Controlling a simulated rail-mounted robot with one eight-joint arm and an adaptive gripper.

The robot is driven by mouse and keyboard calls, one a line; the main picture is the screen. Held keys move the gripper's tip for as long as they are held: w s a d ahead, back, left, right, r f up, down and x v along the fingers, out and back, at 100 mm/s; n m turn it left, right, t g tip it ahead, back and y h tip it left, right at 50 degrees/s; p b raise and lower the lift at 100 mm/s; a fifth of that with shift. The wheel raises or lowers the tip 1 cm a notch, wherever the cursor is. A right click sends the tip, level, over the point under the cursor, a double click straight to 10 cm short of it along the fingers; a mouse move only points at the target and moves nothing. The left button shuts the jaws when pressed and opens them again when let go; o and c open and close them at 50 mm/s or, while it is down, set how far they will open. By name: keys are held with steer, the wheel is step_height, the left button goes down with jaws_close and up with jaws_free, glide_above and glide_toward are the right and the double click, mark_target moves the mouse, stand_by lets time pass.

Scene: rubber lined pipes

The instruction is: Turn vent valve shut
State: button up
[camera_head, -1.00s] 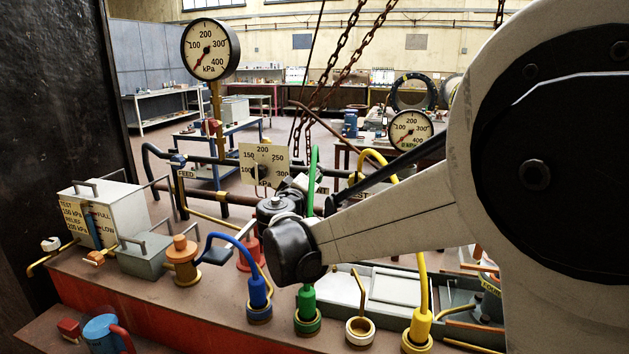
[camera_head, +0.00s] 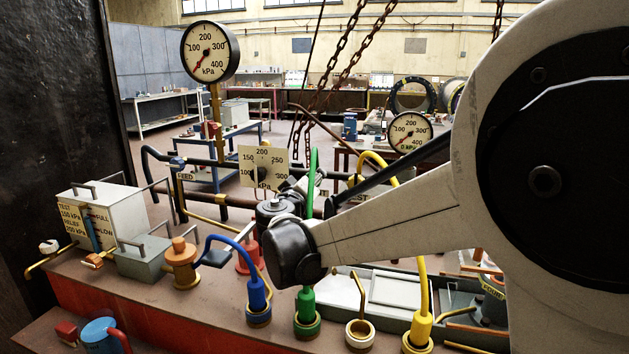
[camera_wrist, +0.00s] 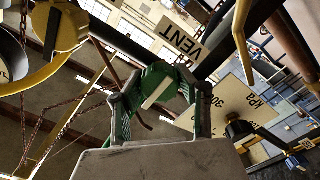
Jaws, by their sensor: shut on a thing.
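In the wrist view, a green round valve knob (camera_wrist: 160,86) with a cream bar across its face sits beside a VENT label (camera_wrist: 185,41). My gripper (camera_wrist: 158,92) is shut on this knob, one grey finger on each side of it. The cream bar lies slanted in the picture. In the head view, my gripper (camera_head: 304,188) is small and partly hidden behind my wrist, among the pipes near the square dial plate (camera_head: 264,166). The vent knob cannot be made out clearly there.
A tall gauge (camera_head: 209,51) and a smaller right gauge (camera_head: 410,133) stand behind the bench. Blue (camera_head: 258,294), green (camera_head: 307,306) and yellow (camera_head: 420,326) hose plugs line the front. Rusty chains (camera_head: 340,62) hang close behind my gripper.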

steer(key=o, duration=1.2)
steer(key=v, duration=1.2)
